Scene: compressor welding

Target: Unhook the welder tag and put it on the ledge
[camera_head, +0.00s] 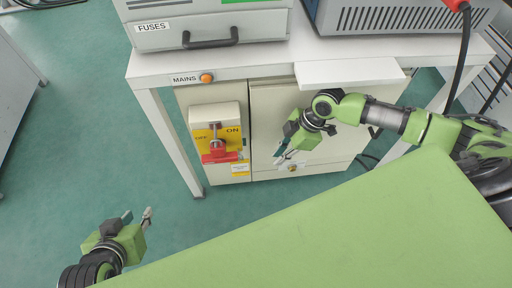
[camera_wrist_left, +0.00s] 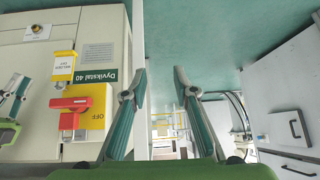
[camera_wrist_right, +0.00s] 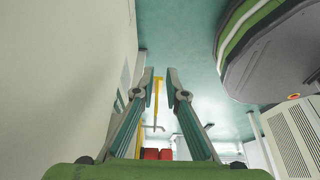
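A small yellow-and-white tag (camera_head: 240,169) is at the lower right of the mains switch (camera_head: 213,152), by its red handle; its lettering is too small to read. The tag also shows in the left wrist view (camera_wrist_left: 63,66), where the picture is turned. How it is hooked is not clear. The white ledge (camera_head: 350,73) juts from the bench front. My right gripper (camera_head: 283,156) is open and empty in front of the cabinet, right of the tag and apart from it. My left gripper (camera_head: 137,217) is open and empty, low at the left, away from the switch.
A white bench (camera_head: 160,66) carries a fuse box (camera_head: 209,22) and a grey unit (camera_head: 400,17) with cables at its right. An orange lamp (camera_head: 206,78) sits on the bench edge. The ledge top looks bare. Green floor at the left is free.

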